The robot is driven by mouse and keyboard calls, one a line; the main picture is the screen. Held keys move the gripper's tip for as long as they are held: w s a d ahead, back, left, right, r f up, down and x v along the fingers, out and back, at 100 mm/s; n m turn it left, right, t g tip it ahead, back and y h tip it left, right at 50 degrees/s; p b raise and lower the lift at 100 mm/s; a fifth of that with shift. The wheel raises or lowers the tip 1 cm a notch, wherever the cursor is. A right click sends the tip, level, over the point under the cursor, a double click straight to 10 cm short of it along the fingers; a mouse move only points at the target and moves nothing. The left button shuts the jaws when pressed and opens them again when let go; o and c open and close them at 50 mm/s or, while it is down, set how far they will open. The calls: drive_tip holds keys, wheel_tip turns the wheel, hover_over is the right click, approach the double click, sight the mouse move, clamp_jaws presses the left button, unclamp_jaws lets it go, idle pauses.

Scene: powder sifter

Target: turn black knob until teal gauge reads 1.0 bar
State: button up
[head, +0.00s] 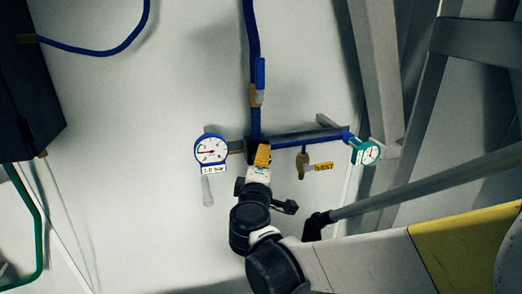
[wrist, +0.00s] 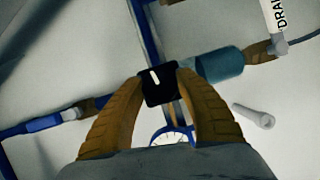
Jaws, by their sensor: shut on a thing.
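The black knob (wrist: 158,88) has a white pointer line and sits between my fingertips in the wrist view. My gripper (wrist: 160,82) is shut on it, a finger on each side. In the head view my gripper (head: 263,155) is at the blue pipework and hides the knob. The teal gauge (head: 368,153) is at the right end of the pipe, turned sideways; its reading is too small to tell.
A blue valve handle (head: 260,75) is on the vertical pipe above my gripper. A brass valve with a yellow "VENT" tag (head: 319,167) hangs to the right. A teal cylinder (wrist: 220,64) and a "DRAIN" label (wrist: 279,15) show in the wrist view. Grey frame beams (head: 380,80) stand right.

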drive_tip(key=o, duration=1.2)
drive_tip(key=shift+w, duration=0.1)
drive_tip(key=s+a, duration=0.1)
drive_tip(key=s, duration=1.1)
drive_tip(key=shift+r, duration=0.35)
drive_tip(key=shift+a, duration=0.1)
